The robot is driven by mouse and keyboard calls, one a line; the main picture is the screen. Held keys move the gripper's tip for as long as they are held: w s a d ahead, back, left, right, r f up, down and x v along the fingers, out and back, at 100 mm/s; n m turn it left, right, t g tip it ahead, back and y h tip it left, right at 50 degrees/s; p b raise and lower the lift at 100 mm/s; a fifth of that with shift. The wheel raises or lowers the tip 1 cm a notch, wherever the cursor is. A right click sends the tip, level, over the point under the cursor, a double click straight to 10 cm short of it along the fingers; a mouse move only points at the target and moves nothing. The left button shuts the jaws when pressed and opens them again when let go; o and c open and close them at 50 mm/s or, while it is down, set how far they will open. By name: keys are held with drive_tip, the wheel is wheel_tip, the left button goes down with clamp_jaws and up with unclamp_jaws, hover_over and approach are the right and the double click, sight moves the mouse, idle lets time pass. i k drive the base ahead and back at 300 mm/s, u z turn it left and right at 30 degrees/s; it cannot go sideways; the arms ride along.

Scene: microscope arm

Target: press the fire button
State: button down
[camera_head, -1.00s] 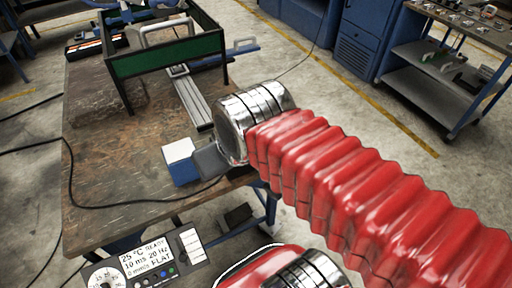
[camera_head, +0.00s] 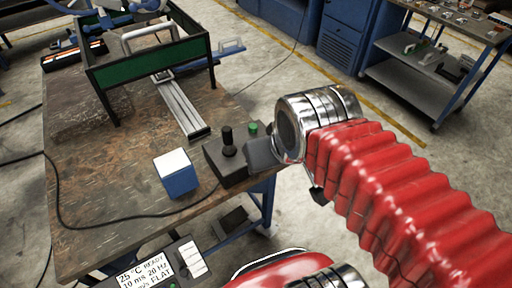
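A dark control box (camera_head: 212,158) sits near the right edge of the wooden table. My arm's red bellows and chrome end come in from the right. Contact is unclear. Its fingers are not seen well enough to judge their opening.
A blue block with a white top (camera_head: 176,172) stands left of the control box. A green-sided frame (camera_head: 150,60) and a metal rail (camera_head: 180,105) are behind it. A black cable (camera_head: 110,212) curves across the table. A readout panel (camera_head: 155,270) is at the bottom.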

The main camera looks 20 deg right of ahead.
sight(253, 127)
drive_tip(key=z, duration=1.2)
drive_tip(key=k, duration=0.65)
drive_tip(key=u, duration=0.9)
drive_tip(key=i, duration=1)
drive_tip(key=z, duration=0.2)
